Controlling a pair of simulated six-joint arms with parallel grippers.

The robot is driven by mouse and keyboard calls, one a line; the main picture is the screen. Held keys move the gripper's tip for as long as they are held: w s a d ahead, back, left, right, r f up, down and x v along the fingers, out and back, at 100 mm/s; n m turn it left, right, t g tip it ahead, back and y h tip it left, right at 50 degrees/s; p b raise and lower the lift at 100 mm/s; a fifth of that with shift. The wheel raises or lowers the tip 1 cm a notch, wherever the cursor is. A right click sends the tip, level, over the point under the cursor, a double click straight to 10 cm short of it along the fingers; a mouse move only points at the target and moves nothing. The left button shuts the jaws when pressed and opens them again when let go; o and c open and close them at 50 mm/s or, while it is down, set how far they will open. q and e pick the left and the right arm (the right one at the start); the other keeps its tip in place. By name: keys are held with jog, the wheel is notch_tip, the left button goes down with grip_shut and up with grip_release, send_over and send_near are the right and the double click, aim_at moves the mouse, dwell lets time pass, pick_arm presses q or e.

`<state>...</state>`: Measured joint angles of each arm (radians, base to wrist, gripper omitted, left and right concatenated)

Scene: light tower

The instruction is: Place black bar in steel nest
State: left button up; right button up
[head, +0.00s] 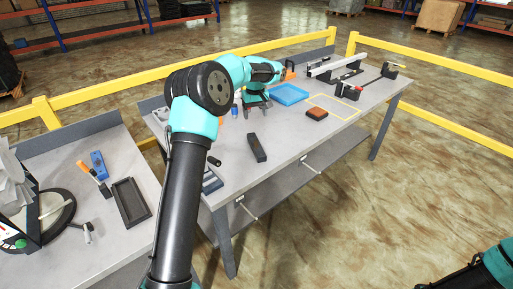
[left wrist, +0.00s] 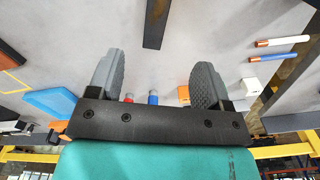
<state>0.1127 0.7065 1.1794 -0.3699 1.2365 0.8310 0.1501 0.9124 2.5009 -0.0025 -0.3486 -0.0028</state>
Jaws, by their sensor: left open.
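The black bar (head: 257,147) lies flat on the grey workbench, near its left end. In the left wrist view the black bar (left wrist: 156,22) lies beyond the fingertips, roughly in line with the space between them. My left gripper (head: 257,108) is over the bench behind the bar, apart from it. Its grey fingers (left wrist: 158,64) are open with nothing between them. A grey steel block with dark slots (head: 211,182), possibly the steel nest, sits at the bench's front left corner, partly hidden by my left arm. My right gripper is out of view.
A blue tray (head: 290,94) and a brown-orange block (head: 317,113) lie right of the bar. A rail fixture (head: 338,66) stands at the back right. A side table holds a black tray (head: 130,201) and a screwdriver (head: 94,178). Bare bench surrounds the bar.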

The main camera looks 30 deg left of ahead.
pick_arm(q)
send_over(256, 144)
notch_tip(256, 144, down, 10)
jog(key=shift+a+f, duration=0.15)
jog(key=shift+f, duration=0.15)
jog(key=shift+s+d+f, duration=0.1)
jog(key=shift+d+f, duration=0.05)
jog(key=shift+f, duration=1.15)
jog(key=shift+d+f, duration=0.15)
jog(key=shift+f, duration=1.1)
jog(key=c, duration=1.3)
jog(key=shift+r, duration=0.15)
